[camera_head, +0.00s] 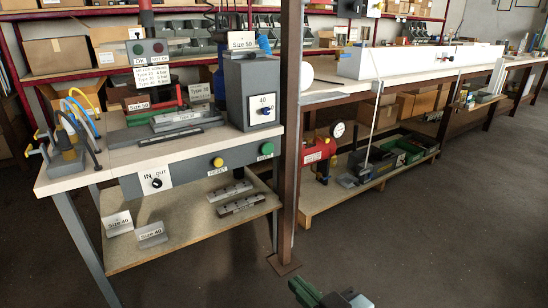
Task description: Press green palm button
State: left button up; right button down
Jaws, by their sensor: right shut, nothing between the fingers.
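A round green button (267,148) sits at the right end of the grey front panel (195,170) under the left bench top. A small label is beside it, too small to read. My right gripper (328,298) shows at the bottom edge, low over the floor and well apart from the button. It is shut with nothing in it, and part of it is cut off by the frame. My left gripper is not in view.
A brown upright post (290,130) stands just right of the bench corner, close to the green button. A yellow button (217,162) and a black IN/OUT knob (156,183) share the panel. A small box (149,52) above has green and red buttons. The front floor is clear.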

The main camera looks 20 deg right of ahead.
aim_at(267, 148)
jog(key=z, duration=0.35)
jog(key=i, duration=1.25)
jog(key=u, duration=0.2)
